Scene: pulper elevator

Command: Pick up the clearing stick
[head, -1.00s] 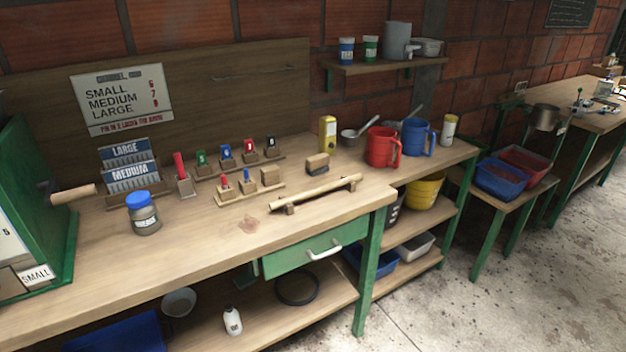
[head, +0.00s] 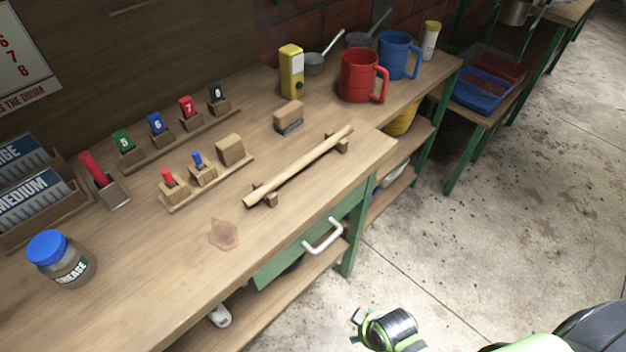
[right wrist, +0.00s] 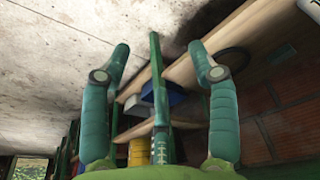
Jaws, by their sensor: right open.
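The clearing stick (head: 300,167) is a pale wooden rod. It lies across two small wooden rests near the front edge of the workbench, and nothing of mine touches it. My right gripper (head: 365,325) shows at the bottom of the head view, over the floor in front of the bench and well below and right of the stick. In the right wrist view my right gripper's two green fingers (right wrist: 163,62) are wide apart with nothing between them. The stick is not visible in that view. My left gripper is not in view.
A drawer with a white handle (head: 323,236) is below the stick. A brush (head: 289,117) and wooden peg holder (head: 208,182) stand behind it. A red jug (head: 361,76), blue jug (head: 398,55) and yellow container (head: 291,70) are farther back. The bench front is clear.

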